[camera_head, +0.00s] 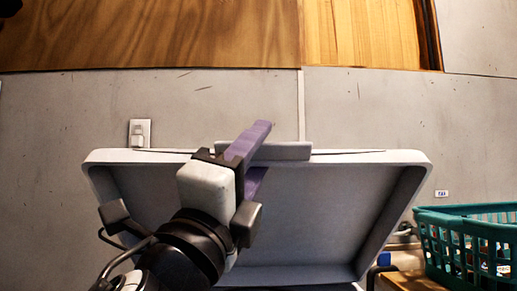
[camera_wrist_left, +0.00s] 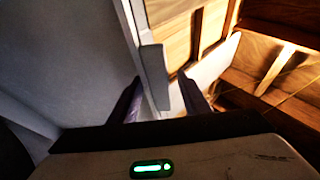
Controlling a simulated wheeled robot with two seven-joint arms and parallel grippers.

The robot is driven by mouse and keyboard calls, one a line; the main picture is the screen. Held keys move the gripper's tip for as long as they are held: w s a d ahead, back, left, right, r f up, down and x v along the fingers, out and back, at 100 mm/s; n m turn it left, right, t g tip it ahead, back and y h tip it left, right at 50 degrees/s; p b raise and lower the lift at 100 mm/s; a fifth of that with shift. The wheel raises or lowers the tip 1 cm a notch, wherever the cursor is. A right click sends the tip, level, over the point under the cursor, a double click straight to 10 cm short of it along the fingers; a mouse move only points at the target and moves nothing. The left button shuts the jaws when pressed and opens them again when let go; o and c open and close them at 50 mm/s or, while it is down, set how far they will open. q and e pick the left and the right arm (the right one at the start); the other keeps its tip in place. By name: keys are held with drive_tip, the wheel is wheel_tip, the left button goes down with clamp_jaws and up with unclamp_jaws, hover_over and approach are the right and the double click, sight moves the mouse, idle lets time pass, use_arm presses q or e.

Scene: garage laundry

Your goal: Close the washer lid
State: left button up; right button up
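The washer lid (camera_head: 330,215) stands raised in the head view, its hollow grey inner side facing me and its pale rim (camera_head: 385,157) at the top. A grey handle tab (camera_head: 285,151) sits at the middle of that top edge; it also shows in the left wrist view (camera_wrist_left: 155,78). My left gripper (camera_head: 262,150) is at the top edge beside the tab. Its purple fingers are apart, one on each side of the lid's edge, as the left wrist view (camera_wrist_left: 162,95) shows. Contact is not clear. The washer body is mostly hidden below. My right gripper is out of view.
A teal laundry basket (camera_head: 465,245) stands at the right on a wooden surface (camera_head: 405,281). A grey wall (camera_head: 220,110) with an outlet (camera_head: 139,133) rises behind the lid, with wood panelling (camera_head: 150,35) above it.

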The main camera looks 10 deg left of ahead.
use_arm(q)
drive_tip(key=b+v, duration=0.5)
drive_tip(key=v, duration=0.7)
drive_tip(key=shift+w+f, duration=0.2)
drive_tip(key=shift+w, duration=0.05)
idle(0.6)
idle(0.4)
